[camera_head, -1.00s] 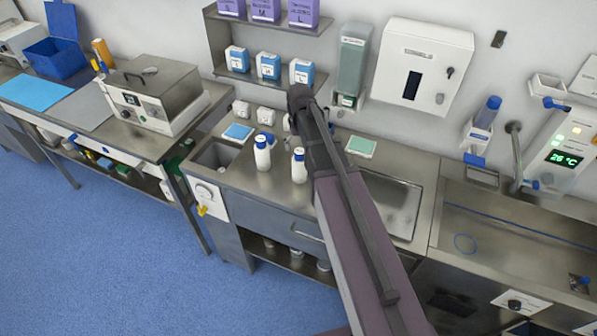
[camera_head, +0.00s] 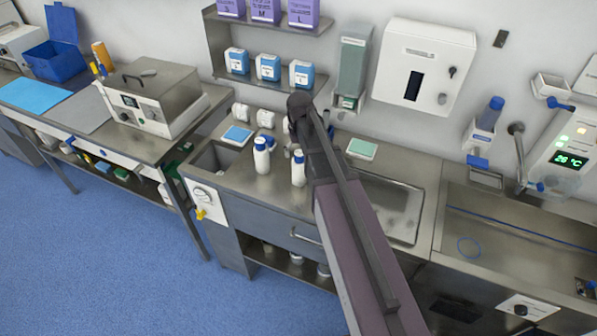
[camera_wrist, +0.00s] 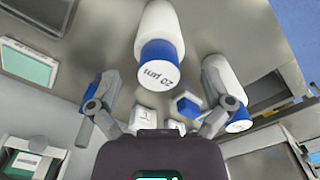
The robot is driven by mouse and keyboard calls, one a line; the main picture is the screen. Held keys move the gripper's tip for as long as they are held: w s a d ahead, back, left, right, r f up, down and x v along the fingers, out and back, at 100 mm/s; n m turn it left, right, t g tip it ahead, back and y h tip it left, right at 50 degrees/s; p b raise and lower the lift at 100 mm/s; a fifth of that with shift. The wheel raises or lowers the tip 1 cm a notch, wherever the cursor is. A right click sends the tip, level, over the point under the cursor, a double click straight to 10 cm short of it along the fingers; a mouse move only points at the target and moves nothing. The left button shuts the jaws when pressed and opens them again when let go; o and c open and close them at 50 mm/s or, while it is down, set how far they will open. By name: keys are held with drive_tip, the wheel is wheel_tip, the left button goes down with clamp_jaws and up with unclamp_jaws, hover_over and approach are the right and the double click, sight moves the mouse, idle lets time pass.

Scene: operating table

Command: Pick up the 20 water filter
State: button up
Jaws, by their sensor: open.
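The 20 water filter is a white cylinder with a blue cap marked "20 µm" (camera_wrist: 157,62) in the wrist view, at the upper middle. In the head view it appears to be the right one of two white bottles (camera_head: 298,169) on the steel counter. A second blue-capped white cylinder (camera_wrist: 226,88) is right of it in the wrist view, partly behind a finger. My gripper (camera_wrist: 160,78) is open, with one finger on each side of the 20 filter in the picture. I cannot tell the remaining distance. Its fingers are hidden in the head view.
The steel counter (camera_head: 225,178) has a sink basin (camera_head: 213,158) at left and a shallow basin (camera_head: 393,205) at right. A green pad (camera_head: 362,148) and a blue pad (camera_head: 238,135) lie at the back. A wall shelf (camera_head: 262,80) with several containers stands behind my arm.

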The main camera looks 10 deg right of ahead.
sight(299, 160)
drive_tip(key=shift+f+b, duration=1.8)
drive_tip(key=shift+f, duration=0.3)
drive_tip(key=c, duration=1.1)
